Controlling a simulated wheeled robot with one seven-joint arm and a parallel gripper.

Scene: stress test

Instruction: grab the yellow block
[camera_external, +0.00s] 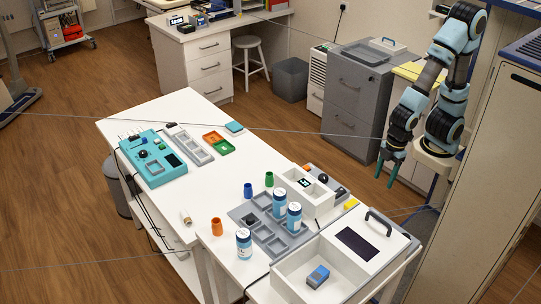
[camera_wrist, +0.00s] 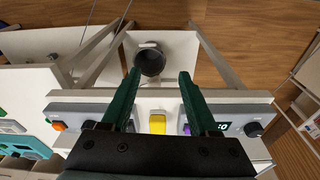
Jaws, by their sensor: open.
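The yellow block (camera_external: 350,204) is small and lies at the right edge of the white table, behind the handled box. In the wrist view the yellow block (camera_wrist: 157,124) shows in the gap between my green fingers, on a white surface between two grey panels. My gripper (camera_external: 389,171) hangs from the arm at the right, fingers pointing down, above and to the right of the block. In the wrist view my gripper (camera_wrist: 160,75) is open, with nothing held between its fingers. The block's lower part is cut off there by the dark gripper body.
Near the block stand a white box (camera_external: 350,236) with a dark handle and a panel with a black knob (camera_external: 323,178). Blue-white bottles (camera_external: 294,218) stand on a grey tray (camera_external: 263,238). A grey cabinet (camera_external: 349,125) stands behind.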

